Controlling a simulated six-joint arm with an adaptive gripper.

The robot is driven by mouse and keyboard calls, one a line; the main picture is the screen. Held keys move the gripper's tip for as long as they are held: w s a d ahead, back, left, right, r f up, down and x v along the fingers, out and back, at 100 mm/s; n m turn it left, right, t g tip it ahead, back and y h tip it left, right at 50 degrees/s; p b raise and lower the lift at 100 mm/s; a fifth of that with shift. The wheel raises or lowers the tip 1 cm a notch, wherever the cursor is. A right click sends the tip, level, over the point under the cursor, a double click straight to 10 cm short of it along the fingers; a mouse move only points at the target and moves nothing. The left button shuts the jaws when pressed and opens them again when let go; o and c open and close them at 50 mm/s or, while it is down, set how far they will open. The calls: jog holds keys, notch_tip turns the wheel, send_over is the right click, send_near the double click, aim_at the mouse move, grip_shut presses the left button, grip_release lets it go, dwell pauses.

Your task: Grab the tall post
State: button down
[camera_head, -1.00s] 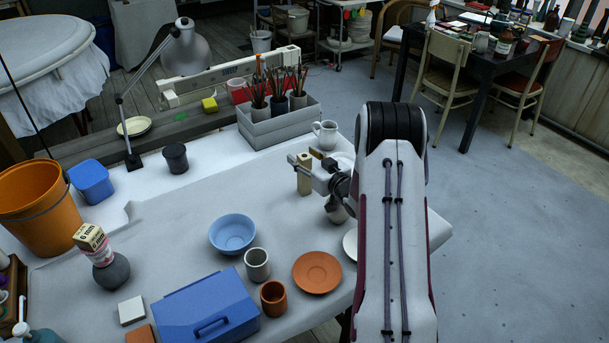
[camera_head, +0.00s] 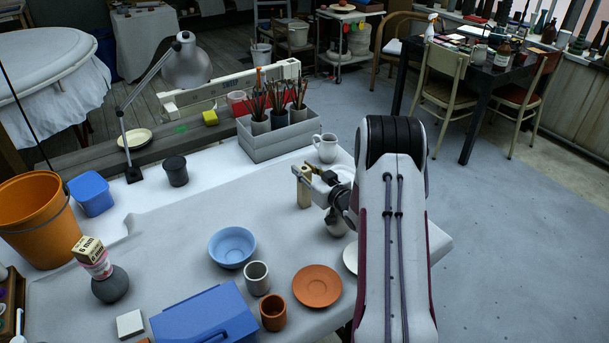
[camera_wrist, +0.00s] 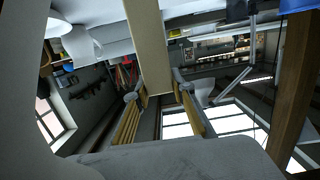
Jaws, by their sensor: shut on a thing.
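The tall post (camera_head: 304,192) is a narrow, pale tan upright block near the far right part of the table, left of my arm. My gripper (camera_head: 308,174) reaches it from the right and is shut on its upper part, with a finger showing on the post's left side. In the wrist view the post (camera_wrist: 148,40) runs as a beige bar from the top edge down between the two fingertips (camera_wrist: 158,92). Whether its foot touches the table is unclear.
A white jug (camera_head: 326,148) stands just behind the post, and a grey box of brush pots (camera_head: 270,147) is behind left. A rounded vessel (camera_head: 337,224) sits partly hidden beneath my gripper. A blue bowl (camera_head: 232,246) and terracotta saucer (camera_head: 317,287) lie nearer. The paper left of the post is clear.

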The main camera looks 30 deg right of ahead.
jog(key=shift+r, duration=4.95)
